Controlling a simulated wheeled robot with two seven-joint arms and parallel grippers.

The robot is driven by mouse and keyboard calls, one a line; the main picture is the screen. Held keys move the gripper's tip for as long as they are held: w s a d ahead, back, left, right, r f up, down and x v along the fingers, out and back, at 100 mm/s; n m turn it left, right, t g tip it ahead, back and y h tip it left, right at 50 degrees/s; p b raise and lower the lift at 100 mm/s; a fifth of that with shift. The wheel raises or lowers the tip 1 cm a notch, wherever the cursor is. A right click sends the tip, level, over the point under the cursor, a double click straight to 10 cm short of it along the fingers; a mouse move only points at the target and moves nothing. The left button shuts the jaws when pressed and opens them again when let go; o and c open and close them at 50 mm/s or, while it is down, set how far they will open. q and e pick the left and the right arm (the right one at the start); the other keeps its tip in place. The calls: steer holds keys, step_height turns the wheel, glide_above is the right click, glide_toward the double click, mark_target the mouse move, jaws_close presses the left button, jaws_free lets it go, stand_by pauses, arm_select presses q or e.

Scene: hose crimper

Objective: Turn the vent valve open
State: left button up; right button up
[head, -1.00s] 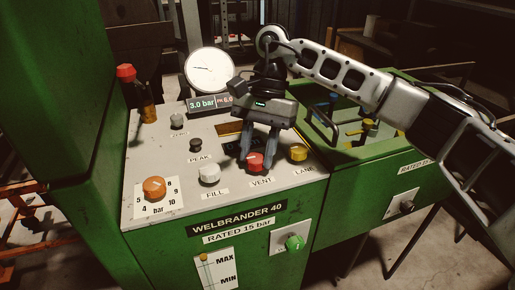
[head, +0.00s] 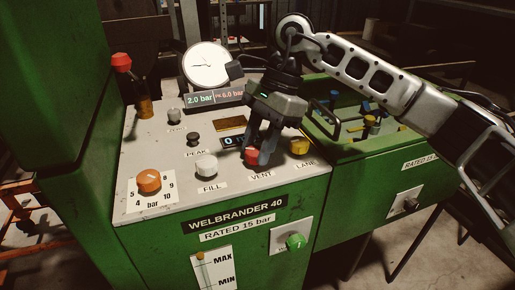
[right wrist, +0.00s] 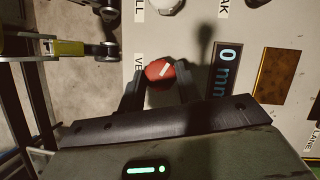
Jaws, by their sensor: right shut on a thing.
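The red vent valve knob (head: 251,157) sits on the panel above the VENT label (head: 260,175). My right gripper (head: 262,152) reaches down from above, shut on this knob. In the right wrist view the knob (right wrist: 160,73) is between the two fingers (right wrist: 160,88), with a slanting white mark on its top. The display (head: 213,98) reads 2.0 bar beside a second figure of 6.0 bar. The round gauge (head: 205,63) stands behind it. My left gripper is not in view.
A black PEAK knob (head: 193,139) and an orange dial (head: 149,180) are further left. A green bin (head: 375,148) adjoins the panel's right side.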

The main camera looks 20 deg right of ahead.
steer(key=shift+f+m+t+b, duration=0.15)
steer(key=shift+m+t+b, duration=0.25)
steer(key=shift+m, duration=0.5)
steer(key=m+t+b, duration=0.2)
steer(key=m, duration=0.3)
steer(key=shift+s+b, duration=0.15)
steer(key=shift+b, duration=0.15)
steer(key=shift+m+t+b, duration=0.35)
steer(key=shift+m+t, duration=0.05)
steer(key=shift+m, duration=0.7)
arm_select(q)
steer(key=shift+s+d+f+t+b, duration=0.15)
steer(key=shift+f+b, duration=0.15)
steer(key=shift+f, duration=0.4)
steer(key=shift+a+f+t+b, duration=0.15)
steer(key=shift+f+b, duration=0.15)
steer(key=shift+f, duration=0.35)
arm_select(e)
steer(key=shift+s+m+t+h, duration=0.1)
steer(key=shift+m+t+h, duration=0.4)
steer(key=shift+m, duration=0.9)
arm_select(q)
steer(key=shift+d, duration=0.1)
arm_select(e)
steer(key=o, duration=1)
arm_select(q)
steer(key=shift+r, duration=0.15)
